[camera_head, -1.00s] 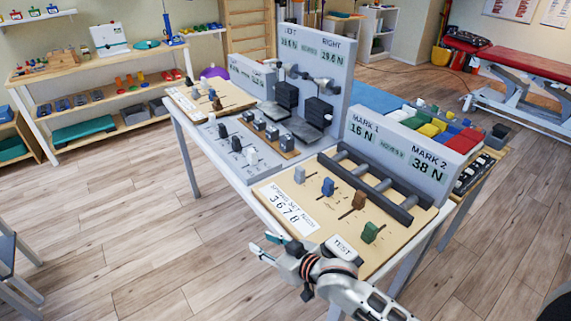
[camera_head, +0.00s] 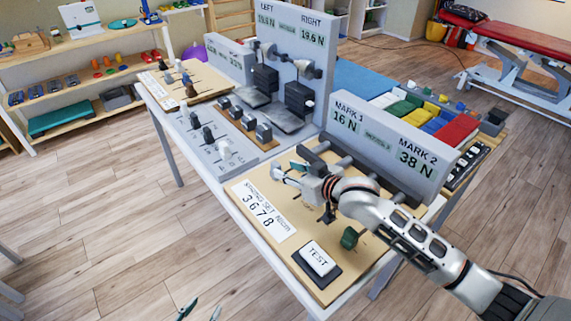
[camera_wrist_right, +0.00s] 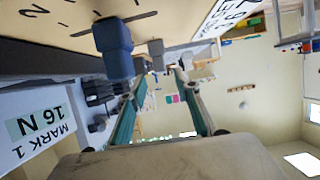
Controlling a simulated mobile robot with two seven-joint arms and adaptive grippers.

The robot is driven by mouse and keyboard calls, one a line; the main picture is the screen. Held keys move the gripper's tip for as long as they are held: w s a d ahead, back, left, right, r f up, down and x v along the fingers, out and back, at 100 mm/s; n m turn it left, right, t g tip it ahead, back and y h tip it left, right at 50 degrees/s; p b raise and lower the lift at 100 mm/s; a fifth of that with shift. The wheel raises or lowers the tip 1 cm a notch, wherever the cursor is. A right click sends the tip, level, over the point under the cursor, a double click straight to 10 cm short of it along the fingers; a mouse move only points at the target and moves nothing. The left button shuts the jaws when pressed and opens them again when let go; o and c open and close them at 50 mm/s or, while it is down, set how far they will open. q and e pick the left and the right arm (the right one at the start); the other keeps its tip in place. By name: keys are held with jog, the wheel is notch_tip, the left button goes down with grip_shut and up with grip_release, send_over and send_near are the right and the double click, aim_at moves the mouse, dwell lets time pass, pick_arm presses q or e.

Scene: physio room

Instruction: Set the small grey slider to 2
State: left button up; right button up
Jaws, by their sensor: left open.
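The small grey slider (camera_wrist_right: 156,54) shows in the right wrist view past the blue slider (camera_wrist_right: 114,46), ahead of my open fingertips. In the head view my right gripper hides the grey slider's place on the wooden board (camera_head: 262,258). My right gripper (camera_head: 285,172) is over the far left part of this board, beside the rollers. In the right wrist view its fingers (camera_wrist_right: 160,73) are apart with nothing between them. My left gripper (camera_head: 200,312) is open at the bottom edge, in front of the table, only its tips showing. The slider's setting cannot be read.
The board also carries a green slider (camera_head: 349,238), a TEST button (camera_head: 318,259) and a number card (camera_head: 262,207). The upright MARK display (camera_head: 385,140) stands behind the rollers. A grey panel with black and white sliders (camera_head: 223,150) lies to the left.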

aim_at(280, 167)
jog(key=x, duration=0.6)
jog(key=shift+w+a+f+b, duration=0.2)
jog(key=shift+w+b, duration=0.05)
jog(key=shift+b, duration=0.15)
grip_shut()
